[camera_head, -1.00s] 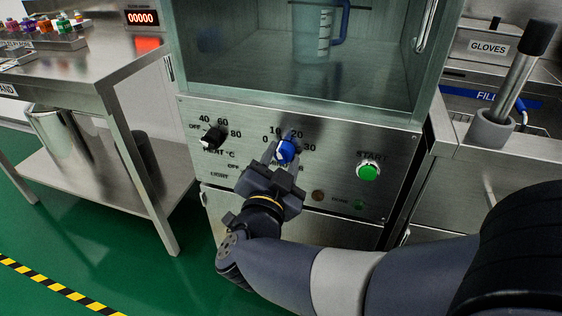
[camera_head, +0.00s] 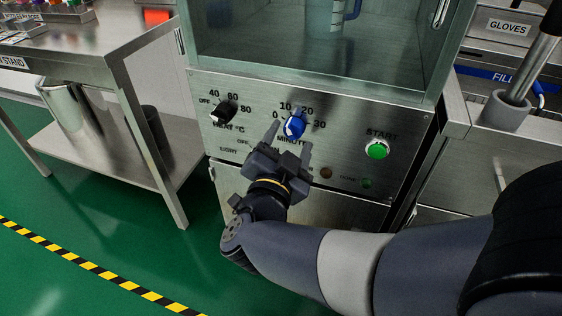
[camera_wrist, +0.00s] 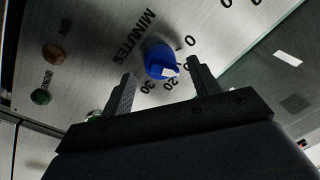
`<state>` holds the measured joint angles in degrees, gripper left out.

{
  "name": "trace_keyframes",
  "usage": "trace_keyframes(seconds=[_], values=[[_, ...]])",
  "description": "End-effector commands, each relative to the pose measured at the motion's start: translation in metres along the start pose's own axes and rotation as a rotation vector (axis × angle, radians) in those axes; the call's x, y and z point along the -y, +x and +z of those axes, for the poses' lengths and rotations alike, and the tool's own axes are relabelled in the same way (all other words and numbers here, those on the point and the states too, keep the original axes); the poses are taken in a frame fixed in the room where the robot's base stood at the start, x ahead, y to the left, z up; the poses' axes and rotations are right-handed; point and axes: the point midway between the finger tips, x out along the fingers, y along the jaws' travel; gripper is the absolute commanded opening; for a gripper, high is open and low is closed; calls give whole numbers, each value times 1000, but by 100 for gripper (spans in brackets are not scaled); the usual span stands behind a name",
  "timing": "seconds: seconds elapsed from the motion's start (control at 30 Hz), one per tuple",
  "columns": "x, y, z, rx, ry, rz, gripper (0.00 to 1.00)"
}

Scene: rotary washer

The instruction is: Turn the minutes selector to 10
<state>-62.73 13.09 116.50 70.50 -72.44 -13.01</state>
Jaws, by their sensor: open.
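The minutes selector is a blue knob (camera_head: 294,128) on the steel front panel of the washer (camera_head: 340,115), with the marks 0, 10, 20 and 30 around its upper side. In the wrist view the knob (camera_wrist: 160,60) shows a white mark on its face, turned toward the 10 to 20 side; I cannot tell exactly which number it meets. My gripper (camera_head: 290,142) is open and empty, just in front of and below the knob. Its two fingers stand apart on either side of the knob in the wrist view (camera_wrist: 160,72), and one partly covers the 10 mark.
A black heat knob (camera_head: 221,113) is to the left on the panel, and a green START button (camera_head: 377,149) to the right. Small indicator lights (camera_head: 366,183) are lower down. A glass chamber (camera_head: 320,55) sits above the panel. A steel table (camera_head: 100,50) stands at left.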

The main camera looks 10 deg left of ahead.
Motion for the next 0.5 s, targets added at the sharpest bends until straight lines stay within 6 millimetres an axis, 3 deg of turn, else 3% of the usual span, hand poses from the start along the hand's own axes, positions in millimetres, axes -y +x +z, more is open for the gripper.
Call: trace_keyframes(seconds=[0.3, 0.5], values=[[2, -53, -1, 5, -1, -3, 58], [0, -78, 0, 3, 0, -1, 58]])
